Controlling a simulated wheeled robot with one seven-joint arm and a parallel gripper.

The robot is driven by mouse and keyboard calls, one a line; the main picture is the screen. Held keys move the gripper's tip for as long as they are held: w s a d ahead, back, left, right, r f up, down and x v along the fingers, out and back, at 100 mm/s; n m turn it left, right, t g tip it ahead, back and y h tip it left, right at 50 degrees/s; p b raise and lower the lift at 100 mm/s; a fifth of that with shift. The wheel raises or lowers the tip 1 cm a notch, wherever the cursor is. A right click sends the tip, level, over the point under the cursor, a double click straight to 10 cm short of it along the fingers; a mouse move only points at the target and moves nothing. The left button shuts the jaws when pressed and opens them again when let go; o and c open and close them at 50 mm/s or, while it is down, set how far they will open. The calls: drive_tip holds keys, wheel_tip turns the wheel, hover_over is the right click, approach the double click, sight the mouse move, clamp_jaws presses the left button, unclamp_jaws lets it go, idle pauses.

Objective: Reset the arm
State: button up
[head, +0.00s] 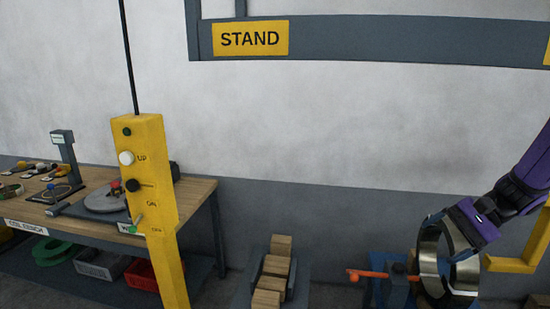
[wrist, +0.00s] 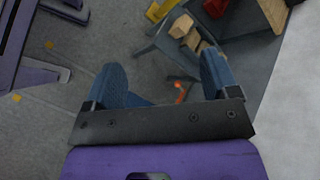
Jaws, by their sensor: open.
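In the head view my purple arm comes in from the right edge and ends beside a shiny metal coil (head: 427,262). The fingers are hard to make out there, and I cannot tell whether they touch the coil. The coil stands upright at the lower right, by a blue stand (head: 397,290) with an orange handle (head: 372,275). A small orange piece (wrist: 180,91) also shows beyond the fingers in the wrist view.
A yellow control post (head: 152,190) with buttons stands left of centre, before a wooden bench (head: 200,190). Wooden blocks (head: 275,265) are stacked on a low support at lower centre. A yellow bracket (head: 530,250) is close to my arm. The wall carries a STAND sign (head: 250,39).

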drive_tip(key=s+a+r+n+t+h, duration=0.2)
drive_tip(key=s+a+r+n+h, duration=0.2)
drive_tip(key=s+r, duration=0.4)
drive_tip(key=s+a+r+n+t+h, duration=0.2)
drive_tip(key=s+a+r+n+h, duration=0.2)
drive_tip(key=s+r+n+h, duration=0.2)
drive_tip(key=shift+s+v, duration=0.35)
drive_tip(key=shift+v, duration=1.35)
drive_tip(key=shift+a+f, duration=0.1)
drive_tip(key=shift+f, duration=0.05)
